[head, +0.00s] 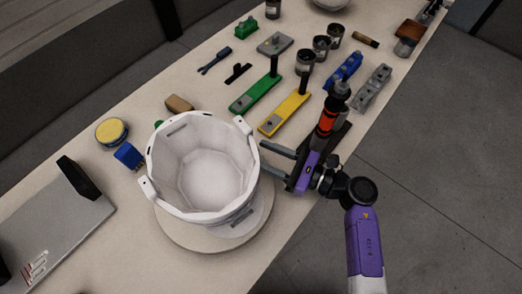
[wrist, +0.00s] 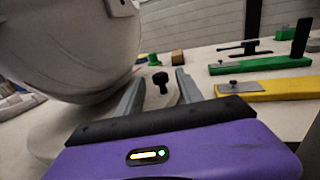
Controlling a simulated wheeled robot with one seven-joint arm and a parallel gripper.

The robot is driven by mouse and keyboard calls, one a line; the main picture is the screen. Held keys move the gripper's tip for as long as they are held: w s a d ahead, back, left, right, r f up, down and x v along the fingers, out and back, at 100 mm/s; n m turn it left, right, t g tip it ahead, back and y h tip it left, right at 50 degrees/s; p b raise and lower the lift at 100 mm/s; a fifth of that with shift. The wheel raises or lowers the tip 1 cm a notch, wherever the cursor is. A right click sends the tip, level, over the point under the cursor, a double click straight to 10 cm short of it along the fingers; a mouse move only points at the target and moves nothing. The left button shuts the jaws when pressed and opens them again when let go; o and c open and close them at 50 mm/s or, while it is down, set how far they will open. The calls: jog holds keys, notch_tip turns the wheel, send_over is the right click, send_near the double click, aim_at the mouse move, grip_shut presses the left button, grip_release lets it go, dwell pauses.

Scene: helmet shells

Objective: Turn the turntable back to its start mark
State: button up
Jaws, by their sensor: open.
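The round pale turntable (head: 200,238) lies on the bench with a white helmet shell (head: 185,172) standing on it, open side up. The turntable also shows at the lower left of the wrist view (wrist: 48,138), under the shell (wrist: 75,45). My gripper (head: 264,158) is to the right of the shell, its two grey fingers pointing left towards the shell's right side. The fingers are apart and hold nothing. In the wrist view, a dark knob (wrist: 160,80) shows between the fingers (wrist: 156,85). I cannot make out a start mark.
A green tool (head: 256,92) and a yellow tool (head: 285,112) lie beyond my gripper. A blue block (head: 128,156), a yellow-topped round tin (head: 111,132) and a grey panel (head: 55,230) are left of the shell. Several dark cups (head: 321,46) stand further back. The bench's right edge is close.

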jog(key=shift+w+a, duration=0.25)
jog(key=shift+a, duration=0.25)
jog(key=shift+c, duration=0.2)
grip_shut()
dwell(1.0)
